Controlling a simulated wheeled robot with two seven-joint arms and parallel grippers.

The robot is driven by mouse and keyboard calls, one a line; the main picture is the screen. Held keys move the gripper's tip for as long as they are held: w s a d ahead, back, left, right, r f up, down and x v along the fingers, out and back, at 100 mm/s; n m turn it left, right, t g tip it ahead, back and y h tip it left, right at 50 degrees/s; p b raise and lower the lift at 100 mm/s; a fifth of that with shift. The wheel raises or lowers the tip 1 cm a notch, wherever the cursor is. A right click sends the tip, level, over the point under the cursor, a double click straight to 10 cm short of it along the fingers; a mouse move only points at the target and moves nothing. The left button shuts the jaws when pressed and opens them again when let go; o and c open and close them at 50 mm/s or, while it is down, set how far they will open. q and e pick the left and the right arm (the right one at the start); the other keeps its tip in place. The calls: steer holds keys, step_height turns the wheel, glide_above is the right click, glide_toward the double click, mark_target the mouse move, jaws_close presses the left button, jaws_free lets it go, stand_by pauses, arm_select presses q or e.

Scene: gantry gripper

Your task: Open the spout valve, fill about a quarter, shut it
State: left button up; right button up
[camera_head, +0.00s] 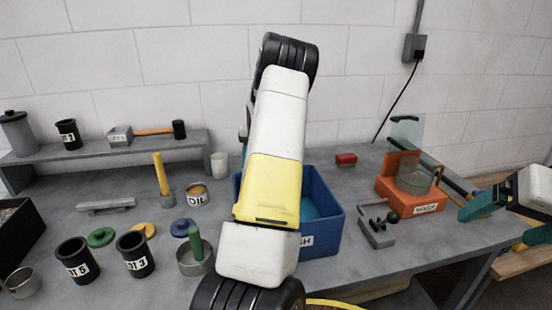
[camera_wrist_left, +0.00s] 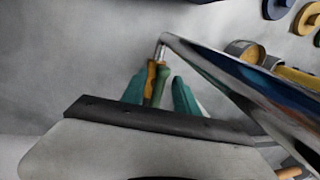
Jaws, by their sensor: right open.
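I cannot make out a spout valve; my left arm covers the middle of the head view. In the left wrist view, my left gripper (camera_wrist_left: 160,85) has its teal fingers apart. A green handle (camera_wrist_left: 159,85) and an orange-brown handle (camera_wrist_left: 150,76) show between or beyond them; contact is unclear. A shiny metal piece (camera_wrist_left: 225,75) crosses that view close to the camera. The left fingers are hidden in the head view. My right gripper (camera_head: 490,226) is open and empty at the right, beside the orange box (camera_head: 384,190) with a clear glass vessel (camera_head: 414,178).
A blue bin (camera_head: 326,232) stands behind my left arm. Black cups (camera_head: 76,262), an OIL tin (camera_head: 196,194) and a metal pot (camera_head: 194,262) with a green-handled tool stand left. A small grey clamp-like device (camera_head: 377,232) and a red block (camera_head: 346,160) are right of the bin.

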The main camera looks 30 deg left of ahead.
arm_select(q)
step_height(320, 180, up, 8)
steer(key=w+d, duration=0.1)
steer(key=shift+f, duration=0.15)
steer(key=shift+d, duration=0.1)
stand_by(0.4)
